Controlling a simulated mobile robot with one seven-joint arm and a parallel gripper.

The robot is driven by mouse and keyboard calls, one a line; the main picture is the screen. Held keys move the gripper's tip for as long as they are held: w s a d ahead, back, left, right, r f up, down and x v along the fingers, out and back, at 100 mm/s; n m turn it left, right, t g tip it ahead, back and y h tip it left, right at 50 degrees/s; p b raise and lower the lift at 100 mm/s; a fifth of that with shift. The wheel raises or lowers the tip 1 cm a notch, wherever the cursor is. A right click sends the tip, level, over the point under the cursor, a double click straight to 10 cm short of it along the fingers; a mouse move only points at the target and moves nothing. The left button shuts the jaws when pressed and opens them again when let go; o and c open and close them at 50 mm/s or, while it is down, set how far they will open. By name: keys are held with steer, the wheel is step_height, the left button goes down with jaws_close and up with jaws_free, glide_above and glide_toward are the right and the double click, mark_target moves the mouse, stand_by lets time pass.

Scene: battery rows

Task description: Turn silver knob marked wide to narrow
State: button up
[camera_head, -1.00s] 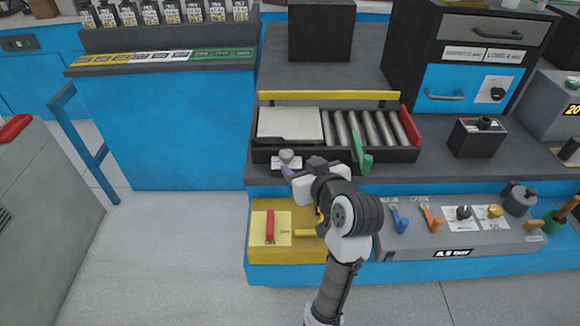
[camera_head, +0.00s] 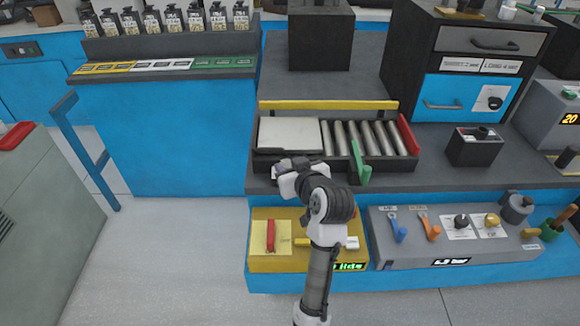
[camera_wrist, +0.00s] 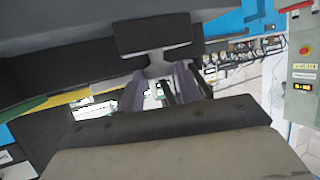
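My gripper (camera_head: 280,170) is at the front face of the black roller tray (camera_head: 400,158), left of its middle, where the silver knob sits. In the head view my gripper and wrist cover the knob and most of its label. In the wrist view a silver, T-shaped knob (camera_wrist: 158,66) shows between the two purple fingertips of my gripper (camera_wrist: 160,78). The fingers stand apart on either side of it. Whether they touch it is not clear. The label words and the knob's pointing direction cannot be read.
Below is a yellow panel (camera_head: 262,262) with a red handle (camera_head: 271,236) and a partly covered green display (camera_head: 351,266). A grey panel (camera_head: 470,250) with levers and knobs is to the right. A green lever (camera_head: 361,165) stands on the tray's front, right of my gripper.

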steer(key=c, duration=0.4)
steer(key=shift+o, duration=0.2)
steer(key=shift+s+a+r+m+h+p, duration=0.1)
steer(key=shift+a+m+h+p, duration=0.2)
steer(key=shift+m+h+p, duration=0.5)
steer(key=m+h, duration=0.1)
steer(key=m+h+p, duration=0.1)
steer(key=h, duration=0.1)
steer(key=m+h, duration=0.1)
steer(key=shift+a+m+t+h+p, duration=0.3)
steer(key=shift+a+m+t, duration=0.05)
steer(key=shift+m+t, duration=0.05)
steer(key=m+h, duration=0.3)
steer(key=shift+a+g+h, duration=0.3)
steer(key=shift+g+h, duration=0.1)
steer(key=shift+w+a+m+g+h, duration=0.15)
steer(key=shift+m+g+h, duration=0.25)
steer(key=shift+m+h, duration=0.4)
steer(key=shift+w+m+g+h, duration=0.1)
steer(key=shift+m+g+h, duration=0.3)
steer(key=shift+m+h, duration=0.35)
steer(key=shift+m, duration=0.25)
